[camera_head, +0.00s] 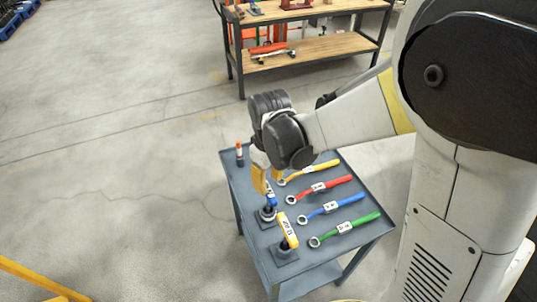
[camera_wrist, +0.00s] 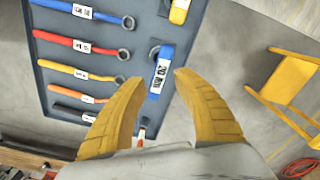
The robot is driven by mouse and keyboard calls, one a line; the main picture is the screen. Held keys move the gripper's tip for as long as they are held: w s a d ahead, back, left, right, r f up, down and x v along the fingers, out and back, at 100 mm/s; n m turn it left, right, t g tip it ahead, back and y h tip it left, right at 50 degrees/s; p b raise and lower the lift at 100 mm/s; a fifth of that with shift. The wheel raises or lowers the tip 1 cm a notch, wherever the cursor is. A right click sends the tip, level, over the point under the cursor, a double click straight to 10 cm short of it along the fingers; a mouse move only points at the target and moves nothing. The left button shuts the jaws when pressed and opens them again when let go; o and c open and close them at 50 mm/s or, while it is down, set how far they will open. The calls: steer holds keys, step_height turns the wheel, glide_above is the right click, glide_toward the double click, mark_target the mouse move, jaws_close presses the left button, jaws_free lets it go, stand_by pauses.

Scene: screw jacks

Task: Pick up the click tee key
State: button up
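My gripper (camera_head: 268,180) is open and empty above the left part of a grey cart top (camera_head: 262,170). In the wrist view, its two yellow fingers (camera_wrist: 156,77) stand apart on either side of a blue labelled handle (camera_wrist: 163,68) that lies below them. The same blue handle (camera_head: 271,200) stands on a dark base in the head view. A yellow labelled handle (camera_head: 288,232) on another dark base is nearer the front, and shows at the top of the wrist view (camera_wrist: 180,8). I cannot tell from the frames which handle is the click tee key. No contact shows.
Green (camera_head: 345,229), blue (camera_head: 332,207), red (camera_head: 320,188) and yellow (camera_head: 308,172) labelled wrenches lie on the cart's right side. A small orange-topped piece (camera_head: 239,152) stands at its back left corner. A wooden-topped bench (camera_head: 320,46) is behind.

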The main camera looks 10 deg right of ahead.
mark_target(269, 189)
step_height(269, 189, down, 5)
steer(key=shift+f+b, duration=0.2)
steer(key=shift+b, duration=0.8)
steer(key=f+b, duration=0.1)
steer(key=f, duration=0.2)
steer(key=f+b, duration=0.2)
steer(key=f, duration=0.1)
steer(key=shift+w+a, duration=0.1)
steer(key=shift+w, duration=0.1)
jaws_close()
